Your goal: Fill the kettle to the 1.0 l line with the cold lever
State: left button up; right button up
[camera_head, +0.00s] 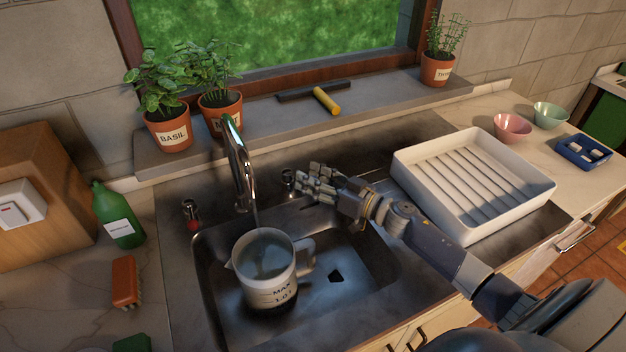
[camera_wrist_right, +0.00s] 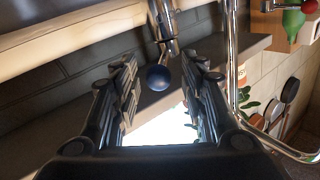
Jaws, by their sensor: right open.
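The kettle (camera_head: 262,285) stands upright in the sink (camera_head: 345,250) under the tap (camera_head: 239,165). Its front shows MAX and 1.0 l marks, and its handle points right. A thin stream appears to run from the spout into it. Greyish water shows inside; its level against the marks is unclear. The cold lever (camera_head: 288,175) is right of the tap, partly beside my right gripper (camera_head: 312,183). In the wrist view its blue knob (camera_wrist_right: 157,78) lies between the open fingers of that gripper (camera_wrist_right: 160,62), with no clear contact. My left gripper is out of view.
The red-knobbed lever (camera_head: 192,218) is left of the tap. A white drying tray (camera_head: 470,185) stands right of the sink. Potted herbs (camera_head: 168,130) line the sill.

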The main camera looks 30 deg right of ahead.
notch_tip(320, 180, up, 9)
jog(key=shift+r, duration=0.15)
dwell(0.4)
